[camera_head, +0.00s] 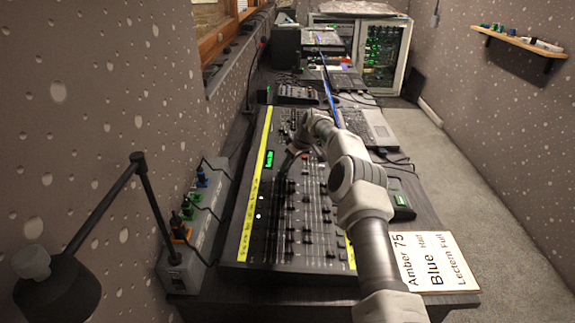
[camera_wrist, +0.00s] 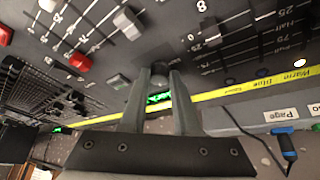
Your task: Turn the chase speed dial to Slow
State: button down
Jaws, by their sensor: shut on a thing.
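The lighting console (camera_head: 243,235) is a long dark desk with rows of faders and a yellow label strip, in the middle of the head view. My gripper (camera_head: 288,160) is over its upper part, near a small green display (camera_head: 270,159). In the wrist view my gripper (camera_wrist: 159,78) has its two grey fingers closed on the sides of a small dark round dial (camera_wrist: 160,70). The green display (camera_wrist: 159,98) shows between the fingers, beside the yellow strip (camera_wrist: 225,91). The dial's pointer and its speed labels cannot be made out.
Fader caps stand close to the fingers, including a grey one (camera_wrist: 128,23) and a red one (camera_wrist: 78,62). A power strip with plugs (camera_head: 200,225) and a black lamp (camera_head: 60,290) are at left. A laptop (camera_head: 372,126) and a paper sign (camera_head: 433,262) are at right.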

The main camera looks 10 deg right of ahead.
jog(key=shift+n, duration=0.6)
jog(key=c, duration=0.6)
grip_release()
jog(key=shift+c, duration=0.2)
jog(key=v, duration=1.7)
jog(key=shift+w+d+r+p, duration=0.2)
jog(key=shift+d+p, duration=0.1)
jog(key=shift+p, duration=0.15)
